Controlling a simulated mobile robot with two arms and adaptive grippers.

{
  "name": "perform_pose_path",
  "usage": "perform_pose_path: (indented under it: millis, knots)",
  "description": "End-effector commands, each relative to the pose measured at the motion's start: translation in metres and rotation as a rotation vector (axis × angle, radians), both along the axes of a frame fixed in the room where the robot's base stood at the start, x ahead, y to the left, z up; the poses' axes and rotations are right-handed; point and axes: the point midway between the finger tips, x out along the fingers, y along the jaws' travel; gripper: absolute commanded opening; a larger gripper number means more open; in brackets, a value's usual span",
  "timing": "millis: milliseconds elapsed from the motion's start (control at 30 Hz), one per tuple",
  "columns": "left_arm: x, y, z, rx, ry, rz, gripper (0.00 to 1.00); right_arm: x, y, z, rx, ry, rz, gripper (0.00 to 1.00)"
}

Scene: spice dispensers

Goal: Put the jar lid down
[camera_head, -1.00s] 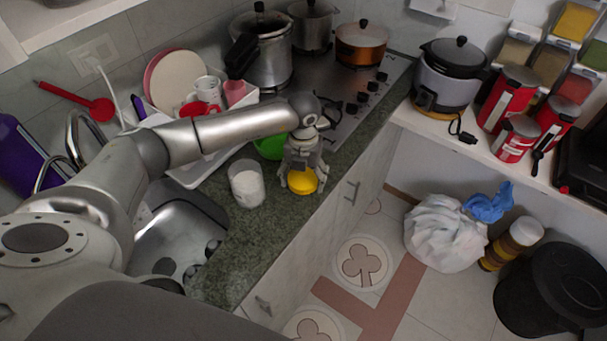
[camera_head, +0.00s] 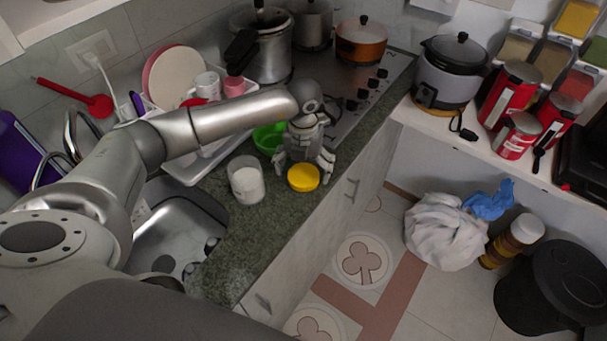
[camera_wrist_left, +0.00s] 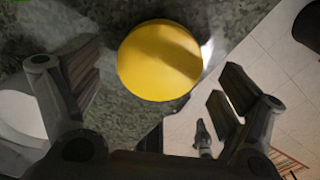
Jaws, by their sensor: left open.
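The yellow jar lid (camera_head: 303,178) lies flat on the green stone counter (camera_head: 262,232), close to its front edge. In the left wrist view the lid (camera_wrist_left: 160,60) is a round yellow disc between and beyond the fingers. My left gripper (camera_head: 305,168) is open just behind and above the lid, its fingers spread wide and apart from it. An open clear jar (camera_head: 246,181) with white contents stands to the left of the lid. My right gripper is not in view.
A green bowl (camera_head: 268,138) stands behind the jar. A dish rack (camera_head: 195,172) with plates and cups is behind left, and the sink (camera_head: 172,240) is at left. The stove with pots is at the back. Bare counter lies in front of the jar.

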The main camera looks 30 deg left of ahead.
Motion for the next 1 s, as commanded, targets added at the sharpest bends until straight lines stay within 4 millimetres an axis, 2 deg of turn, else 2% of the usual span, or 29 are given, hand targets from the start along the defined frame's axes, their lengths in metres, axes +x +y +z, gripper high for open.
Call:
perform_pose_path:
  millis: [33,300,433,600,1000]
  knots:
    - [0.001,0.0,0.008,0.0,-0.006,-0.001,0.93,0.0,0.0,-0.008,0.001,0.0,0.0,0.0]
    - [0.001,0.0,0.066,0.0,-0.004,0.0,0.93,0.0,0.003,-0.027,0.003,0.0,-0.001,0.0]
    - [0.0,0.0,0.085,0.001,-0.002,-0.001,0.93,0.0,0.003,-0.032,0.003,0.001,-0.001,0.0]
    - [0.0,0.001,0.097,0.002,0.001,0.0,0.93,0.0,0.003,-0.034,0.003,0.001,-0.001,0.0]
    - [0.0,0.0,0.104,0.0,0.001,-0.001,0.93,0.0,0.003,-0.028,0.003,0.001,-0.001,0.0]
